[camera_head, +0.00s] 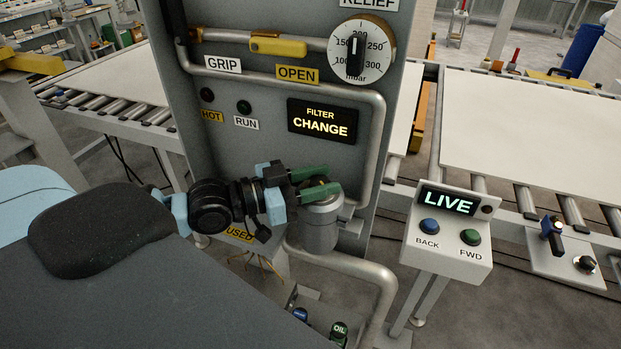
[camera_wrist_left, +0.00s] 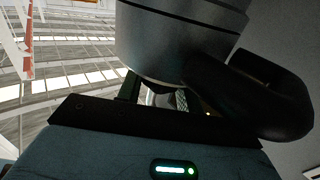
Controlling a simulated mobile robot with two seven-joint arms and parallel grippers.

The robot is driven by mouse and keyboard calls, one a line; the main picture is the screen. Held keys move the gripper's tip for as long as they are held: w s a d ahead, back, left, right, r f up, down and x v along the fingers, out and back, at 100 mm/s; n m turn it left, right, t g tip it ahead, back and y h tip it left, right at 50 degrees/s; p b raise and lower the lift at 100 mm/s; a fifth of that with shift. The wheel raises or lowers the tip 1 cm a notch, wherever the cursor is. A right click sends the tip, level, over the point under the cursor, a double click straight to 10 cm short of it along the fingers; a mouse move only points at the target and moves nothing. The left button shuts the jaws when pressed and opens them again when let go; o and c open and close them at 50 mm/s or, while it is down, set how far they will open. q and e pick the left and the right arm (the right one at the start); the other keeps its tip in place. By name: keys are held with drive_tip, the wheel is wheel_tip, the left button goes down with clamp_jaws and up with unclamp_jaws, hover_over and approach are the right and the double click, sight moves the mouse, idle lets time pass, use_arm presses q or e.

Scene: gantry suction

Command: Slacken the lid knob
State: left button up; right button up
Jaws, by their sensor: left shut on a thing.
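A grey metal filter canister (camera_head: 319,230) stands at the lower right of the panel, and its body also shows large in the wrist view (camera_wrist_left: 180,35). My left gripper (camera_head: 317,183) reaches in from the left, with its green-tipped fingers over the canister's top. It is shut on the lid knob there, which the fingers almost wholly hide in the head view. In the wrist view the fingers and the thing between them are dark and partly covered by the canister body. My right gripper is not in view.
The panel carries a FILTER CHANGE display (camera_head: 322,121), a RELIEF dial (camera_head: 361,50) and a yellow-handled valve (camera_head: 278,46). A grey pipe (camera_head: 377,150) bends close around the canister's right side. A LIVE control box (camera_head: 447,232) stands farther right. Bottles sit below the canister.

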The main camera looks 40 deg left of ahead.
use_arm(q)
drive_tip(key=shift+n+t+y, duration=0.8)
drive_tip(key=shift+n+y, duration=0.3)
drive_tip(key=shift+y, duration=0.3)
drive_tip(key=shift+f+n+t+y, duration=0.1)
drive_tip(key=shift+n+t+y, duration=0.5)
drive_tip(key=shift+n+y, duration=0.6)
drive_tip(key=o, duration=1)
drive_tip(key=shift+c, duration=0.2)
